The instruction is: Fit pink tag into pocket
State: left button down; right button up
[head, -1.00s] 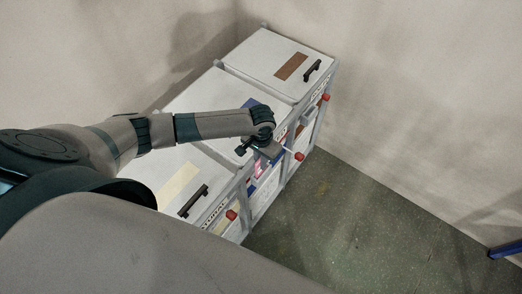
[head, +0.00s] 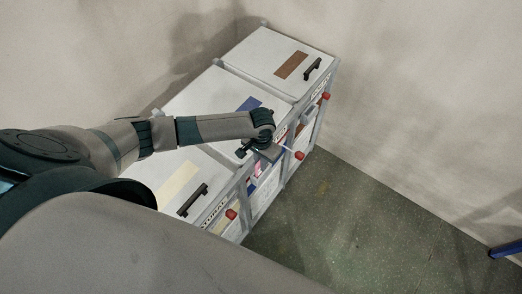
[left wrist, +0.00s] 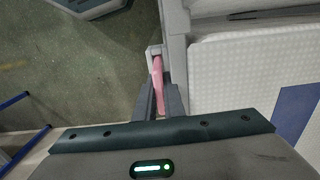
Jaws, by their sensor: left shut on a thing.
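The pink tag (left wrist: 158,76) is between the fingertips of my left gripper (left wrist: 159,104) in the left wrist view, seen almost edge-on. Its far end is beside a small whitish piece (left wrist: 152,52), which may be the pocket; I cannot tell whether the tag is inside it. In the head view, my left gripper (head: 262,153) is at the front upper edge of the middle bin. A bit of pink (head: 257,170) shows just below it on the front side. The gripper hides much of this spot. My right gripper is not in view.
Three white lidded bins stand in a grey frame (head: 244,180) against the wall. Their lids carry brown (head: 291,66), blue (head: 249,104) and yellow (head: 177,185) patches. Red knobs (head: 299,155) jut from the front. The floor (head: 340,215) before them is clear.

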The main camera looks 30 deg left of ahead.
pick_arm(q)
jog(key=c, duration=1.8)
grip_release()
jog(key=shift+o, duration=0.2)
jog(key=shift+r, duration=0.1)
notch_tip(320, 180, up, 17)
jog(key=b, duration=0.3)
jog(key=shift+b, duration=0.4)
